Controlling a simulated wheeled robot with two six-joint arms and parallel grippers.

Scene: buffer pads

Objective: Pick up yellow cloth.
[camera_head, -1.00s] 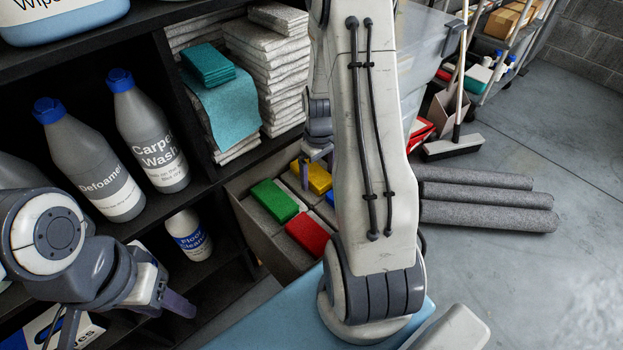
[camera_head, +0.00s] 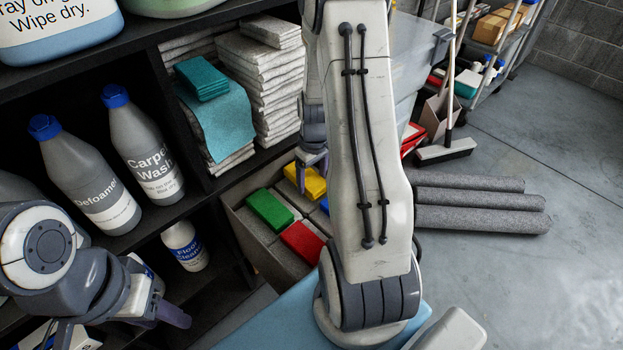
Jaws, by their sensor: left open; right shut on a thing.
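The yellow cloth (camera_head: 308,183) is at the back of an open bin, behind a green cloth (camera_head: 269,208) and a red cloth (camera_head: 302,241). My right gripper (camera_head: 313,168) reaches down from above and is shut on the yellow cloth. Its upper part is partly hidden behind my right arm. The cloth looks slightly tilted; whether it is clear of the pads under it cannot be told. A bit of a blue cloth (camera_head: 325,205) shows beside my arm. My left gripper (camera_head: 174,314) is open and empty at the lower left, in front of the shelf.
The grey bin (camera_head: 262,246) stands beside a black shelf with bottles, including Carpet Wash (camera_head: 146,150), and stacked grey pads (camera_head: 262,80). Grey rolls (camera_head: 480,200) and a broom (camera_head: 445,152) are on the floor at right. The floor at far right is clear.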

